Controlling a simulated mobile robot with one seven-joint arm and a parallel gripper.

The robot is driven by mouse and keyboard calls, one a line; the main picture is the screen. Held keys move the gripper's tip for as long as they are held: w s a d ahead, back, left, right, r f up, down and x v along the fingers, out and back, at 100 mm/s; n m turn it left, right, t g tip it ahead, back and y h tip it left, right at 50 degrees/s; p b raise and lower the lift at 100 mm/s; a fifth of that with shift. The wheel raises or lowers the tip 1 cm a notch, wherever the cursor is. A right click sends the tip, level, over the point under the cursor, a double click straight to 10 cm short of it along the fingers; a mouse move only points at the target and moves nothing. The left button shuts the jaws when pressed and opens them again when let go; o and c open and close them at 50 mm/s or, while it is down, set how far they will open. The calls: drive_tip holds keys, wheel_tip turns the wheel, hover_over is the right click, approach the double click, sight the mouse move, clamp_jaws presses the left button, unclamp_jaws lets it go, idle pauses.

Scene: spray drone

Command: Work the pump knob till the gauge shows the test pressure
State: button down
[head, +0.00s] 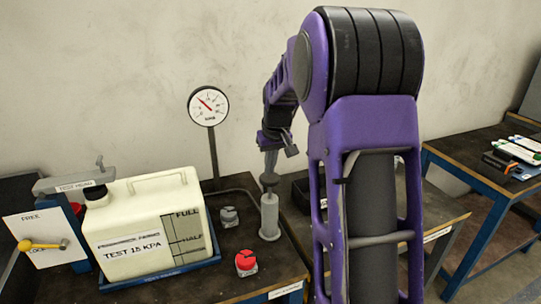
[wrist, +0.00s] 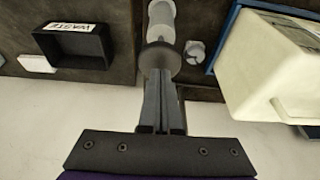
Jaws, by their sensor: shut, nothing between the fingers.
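The pump knob (head: 269,180) is a dark rounded cap on top of the light grey pump cylinder (head: 269,216). The knob (wrist: 160,60) also shows in the wrist view, just beyond my fingertips. My gripper (head: 270,160) points down directly over the knob, shut with nothing between its fingers. Whether the fingertips touch the knob I cannot tell. The round white gauge (head: 208,104) stands on a post behind, its red needle pointing to the upper left; its numbers are too small to read. The cream tank (head: 130,250) is labelled TEST 15 KPA.
A red-topped knob (head: 246,262) and a grey one (head: 229,216) sit between tank and pump. A clamp arm labelled TEST HEAD (head: 75,185) reaches over the tank's cap. A black WASTE tray (wrist: 75,45) lies left of the pump in the wrist view.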

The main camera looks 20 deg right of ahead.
sight(271, 180)
drive_tip(key=shift+f, duration=0.3)
wheel_tip(271, 180, down, 6)
drive_tip(key=b, duration=0.3)
drive_tip(key=shift+s+r, duration=0.1)
drive_tip(key=shift+r, duration=0.05)
wheel_tip(271, 180, up, 5)
drive_tip(key=p, duration=0.3)
drive_tip(key=shift+a+p, duration=0.1)
drive_tip(key=shift+p, duration=0.2)
drive_tip(key=v, duration=0.9)
drive_tip(key=shift+r, duration=0.2)
idle(0.7)
